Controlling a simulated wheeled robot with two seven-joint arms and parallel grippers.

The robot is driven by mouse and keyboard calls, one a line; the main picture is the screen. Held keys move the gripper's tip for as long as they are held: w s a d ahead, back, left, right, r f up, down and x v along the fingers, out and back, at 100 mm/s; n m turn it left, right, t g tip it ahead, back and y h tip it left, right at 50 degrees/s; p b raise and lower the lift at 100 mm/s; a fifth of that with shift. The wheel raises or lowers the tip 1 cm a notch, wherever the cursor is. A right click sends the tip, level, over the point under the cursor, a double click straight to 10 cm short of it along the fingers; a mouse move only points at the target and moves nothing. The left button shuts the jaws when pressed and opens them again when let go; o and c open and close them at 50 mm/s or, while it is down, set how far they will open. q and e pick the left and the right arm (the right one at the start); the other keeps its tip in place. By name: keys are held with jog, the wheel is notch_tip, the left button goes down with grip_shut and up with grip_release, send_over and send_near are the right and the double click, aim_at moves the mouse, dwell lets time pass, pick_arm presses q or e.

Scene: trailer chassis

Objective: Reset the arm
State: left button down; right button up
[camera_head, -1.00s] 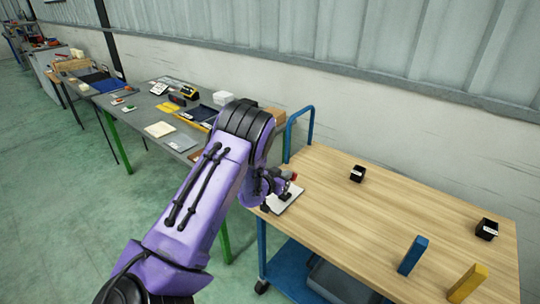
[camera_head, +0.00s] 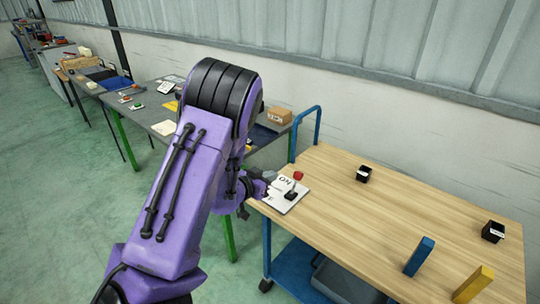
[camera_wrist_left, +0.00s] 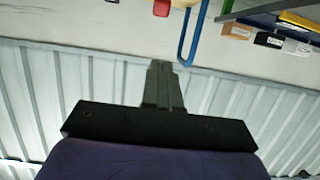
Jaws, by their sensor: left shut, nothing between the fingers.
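My left arm is purple and black and reaches in from the lower left in the head view. My left gripper (camera_head: 254,188) is beside the left edge of the wooden cart top (camera_head: 350,215), partly hidden by its own wrist. In the left wrist view the gripper (camera_wrist_left: 163,64) shows its fingers together with nothing between them. A white plate (camera_head: 287,196) marked "ON", with a small lever with a red knob, lies on the cart's left corner, just right of the gripper. My right gripper is in no view.
A grey workbench (camera_head: 147,107) with parts stands behind my arm.

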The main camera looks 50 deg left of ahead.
pick_arm(q)
jog(key=shift+w+d, duration=0.1)
dwell(0.4)
jog(key=s+d+f+n+g+y+b, duration=0.1)
jog(key=s+d+f+n+g, duration=0.25)
jog(key=f, duration=0.45)
jog(key=s+d+f+n+g+y+b, duration=0.1)
jog(key=s+d+f+n+g+y, duration=0.1)
jog(key=s+d+f, duration=0.45)
jog(key=s+d+f+g+b, duration=0.1)
jog(key=s+d+f+g, duration=0.2)
jog(key=s+f, duration=0.4)
jog(key=s+d+f+g+h, duration=0.1)
jog(key=s+d+f+g, duration=0.2)
jog(key=s+f, duration=0.5)
jog(key=s+d, duration=0.1)
jog(key=s, duration=0.2)
jog(key=shift+f+b, duration=0.2)
jog(key=shift+b, duration=0.2)
